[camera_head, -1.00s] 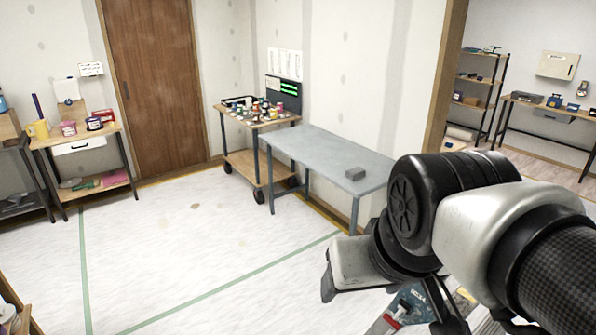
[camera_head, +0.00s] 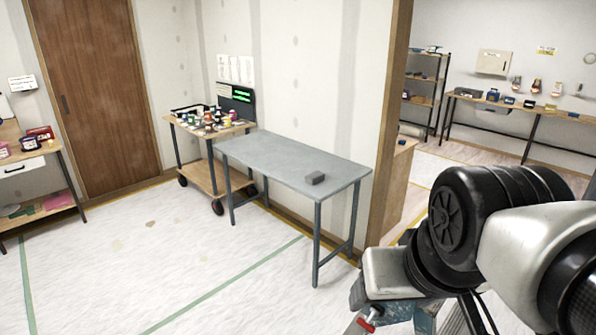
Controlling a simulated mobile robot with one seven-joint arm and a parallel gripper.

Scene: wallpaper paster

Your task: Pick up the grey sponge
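A small grey block, which looks like the grey sponge (camera_head: 315,178), lies on the grey metal table (camera_head: 262,156) near its right end. The table stands against the wall, ahead of me. My arm fills the lower right of the view, to the right of the table and nearer to me. My gripper's fingers are not clearly seen; the arm's links hide them or they lie outside the picture. Nothing touches the grey block.
A wheeled cart (camera_head: 208,170) with several jars and a dark screen stands left of the table. A wooden door (camera_head: 100,95) is further left. A wooden post (camera_head: 392,120) rises right of the table. The pale floor (camera_head: 150,250) before the table is clear.

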